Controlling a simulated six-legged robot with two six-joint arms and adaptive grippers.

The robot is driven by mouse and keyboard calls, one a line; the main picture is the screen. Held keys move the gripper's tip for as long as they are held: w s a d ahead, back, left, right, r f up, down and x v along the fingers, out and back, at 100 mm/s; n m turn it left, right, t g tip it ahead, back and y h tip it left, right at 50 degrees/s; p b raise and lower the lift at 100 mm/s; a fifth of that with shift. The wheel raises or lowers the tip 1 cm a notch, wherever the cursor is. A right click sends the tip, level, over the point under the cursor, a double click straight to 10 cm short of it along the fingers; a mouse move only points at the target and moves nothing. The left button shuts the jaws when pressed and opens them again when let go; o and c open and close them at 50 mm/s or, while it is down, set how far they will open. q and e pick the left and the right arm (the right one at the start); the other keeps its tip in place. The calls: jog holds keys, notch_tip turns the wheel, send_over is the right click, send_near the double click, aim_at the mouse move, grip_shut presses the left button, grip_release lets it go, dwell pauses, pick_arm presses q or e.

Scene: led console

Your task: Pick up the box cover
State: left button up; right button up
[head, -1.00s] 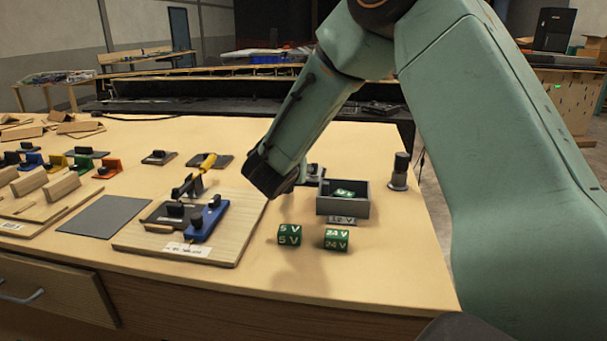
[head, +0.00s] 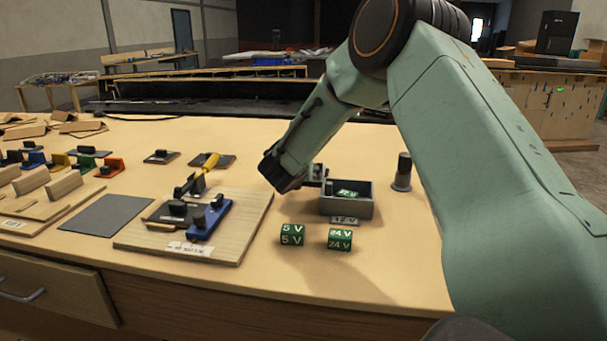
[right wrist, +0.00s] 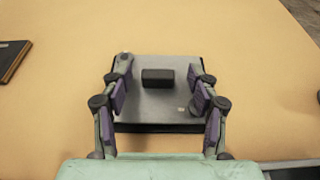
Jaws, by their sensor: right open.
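The box cover (right wrist: 135,105) is a flat grey plate with a black block handle (right wrist: 157,76) on top, lying on the table. In the head view a part of it (head: 316,172) shows just behind my right gripper (head: 281,175). In the right wrist view my right gripper (right wrist: 159,88) is open, its fingers on either side of the handle with gaps to it. I cannot tell its height above the plate. The open grey box (head: 347,208) stands in front of the cover with a green block (head: 348,194) inside. My left gripper is not in view.
Green 5 V (head: 292,235) and 24 V (head: 340,239) blocks stand in front of the box. A dark cylindrical knob (head: 403,171) stands to its right. A wooden board (head: 150,238) with a lever switch and blue part lies left. The front right table is clear.

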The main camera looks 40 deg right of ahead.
jog(key=shift+a+r, duration=0.1)
jog(key=shift+a, duration=0.15)
jog(key=c, duration=0.5)
jog(key=shift+d, duration=0.2)
jog(key=c, duration=0.4)
jog(key=shift+a, duration=0.1)
grip_shut()
